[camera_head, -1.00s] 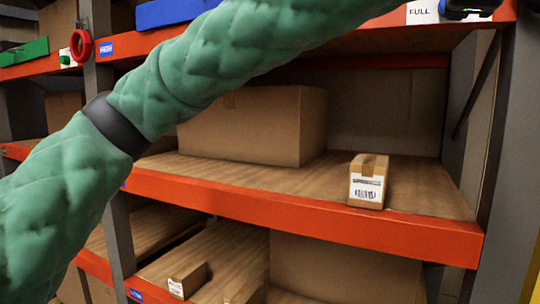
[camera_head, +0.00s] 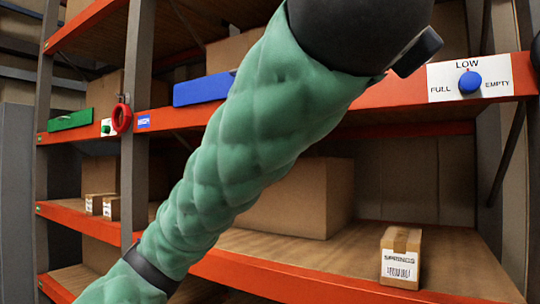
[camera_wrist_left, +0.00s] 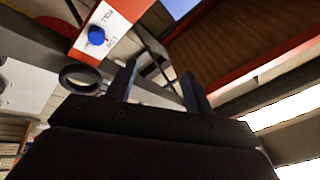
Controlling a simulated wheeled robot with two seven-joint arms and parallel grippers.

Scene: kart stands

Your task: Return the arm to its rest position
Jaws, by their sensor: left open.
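My left arm, in a green quilted sleeve (camera_head: 240,150), rises from the lower left across the head view to a black wrist part at the top. The left gripper (camera_wrist_left: 160,70) shows in the wrist view with two dark fingers apart and nothing between them. In the head view its fingers are not clearly seen. A blue knob (camera_head: 469,82) on a white label reading LOW, FULL and EMPTY is on the orange shelf beam, right of the arm. The knob also shows in the wrist view (camera_wrist_left: 96,36), apart from the fingers. My right gripper is not in view.
A small carton labelled SPRINGS (camera_head: 401,258) stands on the shelf (camera_head: 345,250) below. A large carton (camera_head: 310,200) is behind the arm. A blue bin or panel (camera_head: 203,89), a red ring (camera_head: 122,118) and a green piece (camera_head: 71,120) are along the upper beam. A grey upright (camera_head: 136,110) stands left.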

